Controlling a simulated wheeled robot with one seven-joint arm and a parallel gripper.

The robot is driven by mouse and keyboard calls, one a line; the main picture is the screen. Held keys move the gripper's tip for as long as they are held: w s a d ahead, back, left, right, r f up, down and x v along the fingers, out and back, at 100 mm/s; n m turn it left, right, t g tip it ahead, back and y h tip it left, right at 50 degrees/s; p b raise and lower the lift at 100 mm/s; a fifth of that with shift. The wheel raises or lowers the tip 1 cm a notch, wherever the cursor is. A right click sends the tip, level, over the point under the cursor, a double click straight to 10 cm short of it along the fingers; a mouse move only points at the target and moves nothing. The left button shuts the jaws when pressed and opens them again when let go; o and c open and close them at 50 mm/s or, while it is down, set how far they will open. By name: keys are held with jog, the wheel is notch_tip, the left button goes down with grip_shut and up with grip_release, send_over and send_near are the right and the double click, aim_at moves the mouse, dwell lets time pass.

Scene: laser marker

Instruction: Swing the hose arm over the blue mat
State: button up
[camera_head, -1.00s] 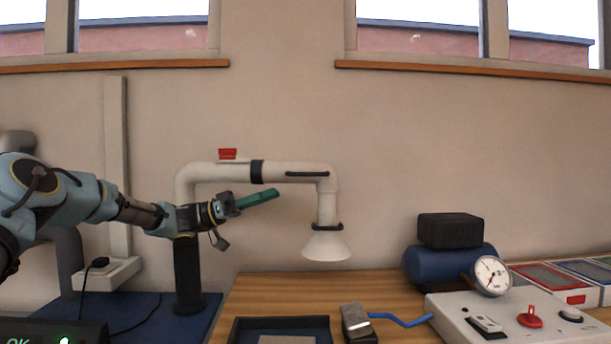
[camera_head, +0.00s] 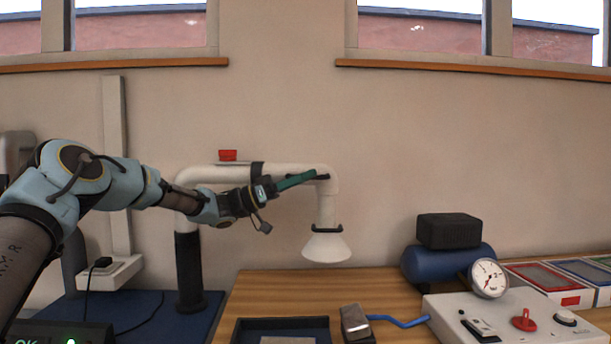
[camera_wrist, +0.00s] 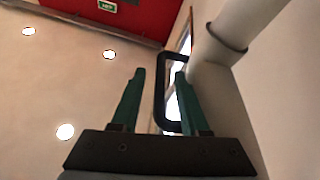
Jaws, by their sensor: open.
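The white hose arm (camera_head: 225,174) runs right from its upright post (camera_head: 188,270), and its cone-shaped nozzle (camera_head: 327,247) hangs above the wooden bench. The blue mat (camera_head: 75,306) lies at the lower left, around the post's foot. A dark handle (camera_wrist: 161,90) is fixed to the side of the hose arm. My gripper (camera_head: 313,176) is raised at the horizontal pipe, its green fingers pointing right at the handle. In the wrist view, my gripper (camera_wrist: 158,82) is open, with the handle's bar between the fingers. I cannot tell whether they touch it.
A red knob (camera_head: 228,155) sits on top of the pipe. A wall stands behind the pipe.

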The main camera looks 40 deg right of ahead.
grip_shut()
dwell(0.3)
dwell(1.1)
